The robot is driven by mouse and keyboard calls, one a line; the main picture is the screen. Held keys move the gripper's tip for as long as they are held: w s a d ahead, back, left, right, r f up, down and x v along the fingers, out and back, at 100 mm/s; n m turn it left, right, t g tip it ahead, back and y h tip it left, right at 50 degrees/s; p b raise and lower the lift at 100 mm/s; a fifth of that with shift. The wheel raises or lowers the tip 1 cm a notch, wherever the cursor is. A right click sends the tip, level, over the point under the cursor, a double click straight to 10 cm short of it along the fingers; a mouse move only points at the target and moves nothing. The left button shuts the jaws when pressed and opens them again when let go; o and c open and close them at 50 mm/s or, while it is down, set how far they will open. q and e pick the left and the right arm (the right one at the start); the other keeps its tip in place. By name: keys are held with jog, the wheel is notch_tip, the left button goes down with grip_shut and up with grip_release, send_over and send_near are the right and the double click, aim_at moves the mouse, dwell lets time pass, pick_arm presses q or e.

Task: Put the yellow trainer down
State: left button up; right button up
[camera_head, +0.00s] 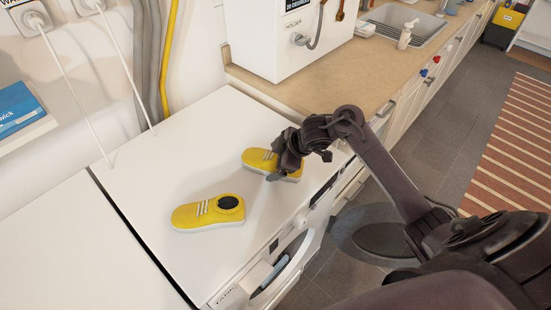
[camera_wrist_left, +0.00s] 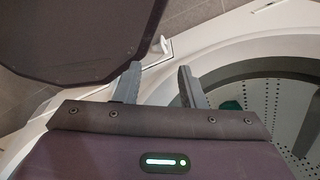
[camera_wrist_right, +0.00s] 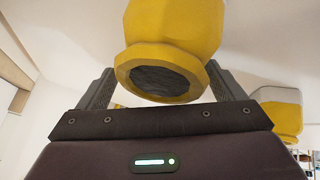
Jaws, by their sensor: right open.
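One yellow trainer (camera_head: 258,159) with a white sole and pale stripes sits on the white machine top (camera_head: 150,190), partly hidden by my right gripper (camera_head: 280,170). The right wrist view shows this trainer (camera_wrist_right: 170,45) close up between the spread fingers of my right gripper (camera_wrist_right: 163,88), its dark opening facing the camera. The gripper is open. A second yellow trainer (camera_head: 208,212) lies nearer the front of the machine top; a yellow trainer (camera_wrist_right: 285,115) also shows at the right of the right wrist view. My left gripper (camera_wrist_left: 160,85) is apart-fingered and empty in the left wrist view.
A perforated metal drum (camera_wrist_left: 285,95) with something green inside lies beyond my left gripper. A white box (camera_head: 275,35) stands on the wooden counter (camera_head: 350,75) behind. Cables run down the wall at left. The left of the machine top is clear.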

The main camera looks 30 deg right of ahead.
jog(key=shift+r, duration=0.1)
jog(key=shift+r, duration=0.25)
jog(key=v, duration=1.1)
jog(key=shift+s+d+r+p, duration=0.1)
jog(key=shift+s+r+p, duration=0.15)
jog(key=shift+p, duration=0.15)
jog(key=shift+f, duration=0.1)
